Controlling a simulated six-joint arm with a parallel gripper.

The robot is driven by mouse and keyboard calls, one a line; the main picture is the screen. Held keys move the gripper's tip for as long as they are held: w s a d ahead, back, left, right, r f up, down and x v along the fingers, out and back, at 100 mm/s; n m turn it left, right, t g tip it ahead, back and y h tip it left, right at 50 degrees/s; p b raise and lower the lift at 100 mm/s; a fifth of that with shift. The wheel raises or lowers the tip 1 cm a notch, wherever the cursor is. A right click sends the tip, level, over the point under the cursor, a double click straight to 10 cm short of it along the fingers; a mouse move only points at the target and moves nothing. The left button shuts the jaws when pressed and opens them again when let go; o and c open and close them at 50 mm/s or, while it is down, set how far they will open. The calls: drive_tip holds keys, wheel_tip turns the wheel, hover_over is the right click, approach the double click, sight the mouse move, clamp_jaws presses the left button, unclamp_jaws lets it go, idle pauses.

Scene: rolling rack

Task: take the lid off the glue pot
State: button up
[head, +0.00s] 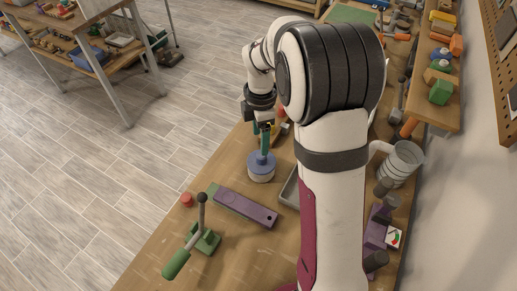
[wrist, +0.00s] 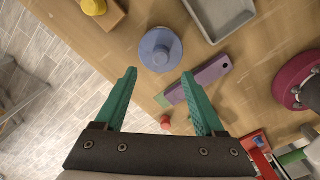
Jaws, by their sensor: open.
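The glue pot (head: 261,178) stands upright on the wooden bench, a short pale pot with a blue lid (head: 262,162) on top. In the wrist view the round blue lid (wrist: 148,52), with a raised knob in its middle, hides the pot below it. My gripper (head: 265,150) is above the lid with its teal fingers pointing down. In the wrist view my gripper (wrist: 158,73) is open, with nothing between its fingers. The lid shows just past the fingertips, roughly midway between them. I cannot tell whether a finger touches the lid's knob.
A purple bar with a green end (head: 243,208), a small red cap (head: 187,200) and a green lever clamp (head: 205,241) are on the bench in front. A grey tray (wrist: 240,22) lies right of the pot. A grey mug (head: 402,163) stands further right. Bare bench lies left of the pot.

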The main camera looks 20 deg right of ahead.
sight(262, 159)
wheel_tip(262, 159, down, 7)
drive_tip(key=shift+s+d+f, duration=0.1)
drive_tip(key=shift+d+f, duration=0.05)
drive_tip(key=shift+f, duration=0.05)
clamp_jaws()
idle(0.3)
